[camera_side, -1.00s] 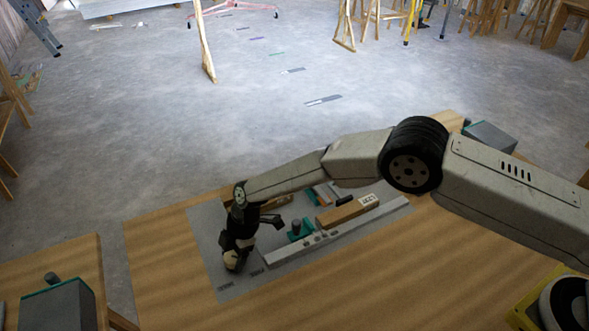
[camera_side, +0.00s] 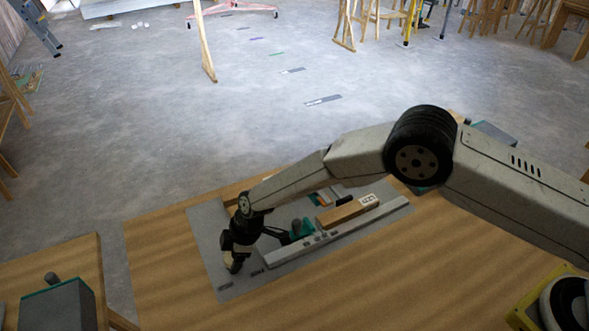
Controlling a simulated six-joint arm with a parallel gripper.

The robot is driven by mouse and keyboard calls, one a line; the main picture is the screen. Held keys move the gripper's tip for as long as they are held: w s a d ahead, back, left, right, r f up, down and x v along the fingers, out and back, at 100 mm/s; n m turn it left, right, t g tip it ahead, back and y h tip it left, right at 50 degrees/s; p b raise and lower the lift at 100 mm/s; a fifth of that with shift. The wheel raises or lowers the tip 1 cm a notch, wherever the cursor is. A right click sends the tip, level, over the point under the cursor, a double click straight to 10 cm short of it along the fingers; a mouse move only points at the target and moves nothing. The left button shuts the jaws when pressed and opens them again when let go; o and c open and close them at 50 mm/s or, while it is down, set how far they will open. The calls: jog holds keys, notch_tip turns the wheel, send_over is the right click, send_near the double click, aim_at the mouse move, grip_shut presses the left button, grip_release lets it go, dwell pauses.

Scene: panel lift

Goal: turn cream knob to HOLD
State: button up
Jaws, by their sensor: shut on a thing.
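The cream knob (camera_side: 231,262) sits at the left end of the grey panel (camera_side: 208,262), mostly hidden behind my fingers. My gripper (camera_side: 234,264) points down over it and is shut on it. Small dark labels (camera_side: 226,286) lie on the panel in front of the knob. They are too small to read, so I cannot tell which mark the knob faces.
Right of my gripper are a teal block (camera_side: 303,229), a long pale rail (camera_side: 335,236) and a wooden block with a white label (camera_side: 347,211). A grey box (camera_side: 58,303) stands at the lower left. The wooden table (camera_side: 400,270) is clear in front of the panel.

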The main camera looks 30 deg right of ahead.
jog(key=shift+s+m+t+h, duration=0.1)
jog(key=shift+m+t+h, duration=0.35)
jog(key=shift+m, duration=1.25)
jog(key=shift+m+t+h, duration=0.25)
jog(key=shift+m+t, duration=0.4)
jog(key=shift+m, duration=1.05)
jog(key=shift+m+t+h, duration=0.25)
jog(key=shift+m+h, duration=0.25)
jog(key=shift+m, duration=1)
jog(key=shift+m+t+h, duration=0.25)
jog(key=shift+m+h, duration=0.25)
jog(key=shift+m, duration=1.5)
jog(key=o, duration=1.3)
jog(key=shift+a, duration=0.1)
jog(key=shift+c, duration=0.2)
jog(key=shift+r, duration=0.1)
jog(key=v, duration=0.7)
jog(key=shift+s+r, duration=0.25)
